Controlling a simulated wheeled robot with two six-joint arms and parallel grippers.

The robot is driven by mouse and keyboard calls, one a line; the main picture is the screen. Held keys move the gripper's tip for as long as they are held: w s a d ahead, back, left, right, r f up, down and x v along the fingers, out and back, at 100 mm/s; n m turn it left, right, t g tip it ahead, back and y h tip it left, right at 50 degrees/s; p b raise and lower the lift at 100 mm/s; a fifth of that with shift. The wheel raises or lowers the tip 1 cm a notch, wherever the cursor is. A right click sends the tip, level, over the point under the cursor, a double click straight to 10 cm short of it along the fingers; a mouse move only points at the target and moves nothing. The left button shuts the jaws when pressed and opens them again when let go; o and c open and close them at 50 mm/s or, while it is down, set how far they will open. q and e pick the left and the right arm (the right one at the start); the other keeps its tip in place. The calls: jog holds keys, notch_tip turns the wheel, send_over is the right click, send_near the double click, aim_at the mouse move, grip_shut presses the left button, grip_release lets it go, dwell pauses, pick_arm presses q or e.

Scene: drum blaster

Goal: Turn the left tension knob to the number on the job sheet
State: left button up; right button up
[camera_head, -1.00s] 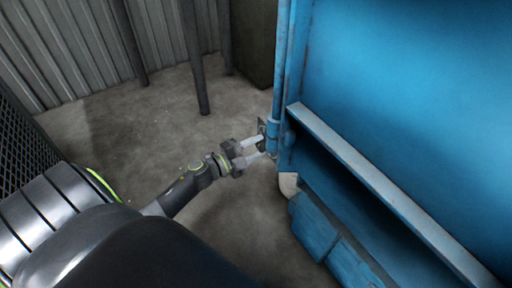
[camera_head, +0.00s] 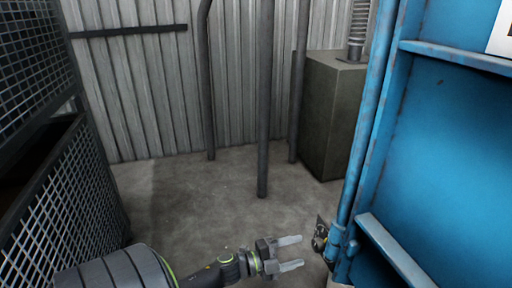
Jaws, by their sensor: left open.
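The blue drum blaster (camera_head: 450,160) fills the right side. A small dark knob on a plate (camera_head: 320,235) sits on its left edge, low on the blue post; I take it for the left tension knob, but its numbers are too small to read. My left gripper (camera_head: 292,252) is open, its two pale fingers pointing right toward the knob. A gap shows between the fingertips and the knob. A corner of a white sheet (camera_head: 501,38) shows at the top right on the blue panel; most of it is cut off and no number is legible. My right gripper is not in view.
A mesh cage (camera_head: 65,195) stands at the left. Grey pipes (camera_head: 264,100) and a dark green box (camera_head: 333,115) stand behind, before a corrugated wall (camera_head: 150,90). The concrete floor (camera_head: 185,205) between is clear.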

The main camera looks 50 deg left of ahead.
pick_arm(q)
jog(key=v, duration=1.1)
jog(key=shift+s+a+b, duration=0.15)
jog(key=shift+s+b, duration=0.15)
jog(key=shift+s, duration=0.05)
